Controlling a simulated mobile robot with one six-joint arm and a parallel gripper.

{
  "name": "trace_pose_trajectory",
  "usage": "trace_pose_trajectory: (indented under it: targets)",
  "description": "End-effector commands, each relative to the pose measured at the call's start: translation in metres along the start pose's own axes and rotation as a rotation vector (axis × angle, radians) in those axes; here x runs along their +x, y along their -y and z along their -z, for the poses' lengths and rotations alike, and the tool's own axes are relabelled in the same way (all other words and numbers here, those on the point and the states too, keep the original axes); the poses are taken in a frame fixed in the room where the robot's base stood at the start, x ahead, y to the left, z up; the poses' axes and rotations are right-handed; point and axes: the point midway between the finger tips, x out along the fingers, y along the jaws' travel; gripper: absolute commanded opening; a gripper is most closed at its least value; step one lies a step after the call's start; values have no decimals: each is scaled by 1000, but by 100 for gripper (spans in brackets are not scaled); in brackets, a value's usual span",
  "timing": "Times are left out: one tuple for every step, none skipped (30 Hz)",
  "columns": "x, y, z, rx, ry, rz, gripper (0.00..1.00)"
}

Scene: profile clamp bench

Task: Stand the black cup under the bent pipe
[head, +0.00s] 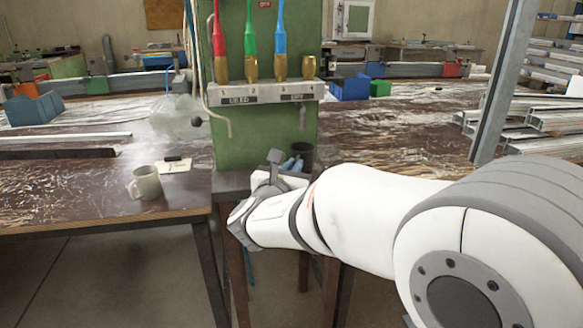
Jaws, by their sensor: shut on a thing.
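The black cup (303,154) is upright, above or on the small stand in front of the green panel; its lower part is partly hidden by my arm, so I cannot tell if it touches the stand. My gripper (293,163) reaches it from the left front, with bluish fingers shut on its side. The thin pale bent pipe (216,112) hangs down the left side of the green panel, its open end to the left of the cup and higher.
Red, green and blue hoses with brass fittings (281,67) hang on the panel (260,135).

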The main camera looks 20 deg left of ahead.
Motion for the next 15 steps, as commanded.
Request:
trace_pose_trajectory:
  targets:
    - [0,0,1,0,0,0,0]
    - [0,0,1,0,0,0,0]
    - [0,0,2,0,0,0,0]
    - [0,0,1,0,0,0,9]
    - [0,0,1,0,0,0,12]
    - [0,0,1,0,0,0,15]
    - [0,0,1,0,0,0,17]
    - [0,0,1,0,0,0,20]
    - [0,0,1,0,0,0,23]
    - [0,0,1,0,0,0,26]
    - [0,0,1,0,0,0,28]
    - [0,0,1,0,0,0,31]
    - [0,0,1,0,0,0,32]
    - [0,0,1,0,0,0,32]
    - [0,0,1,0,0,0,32]
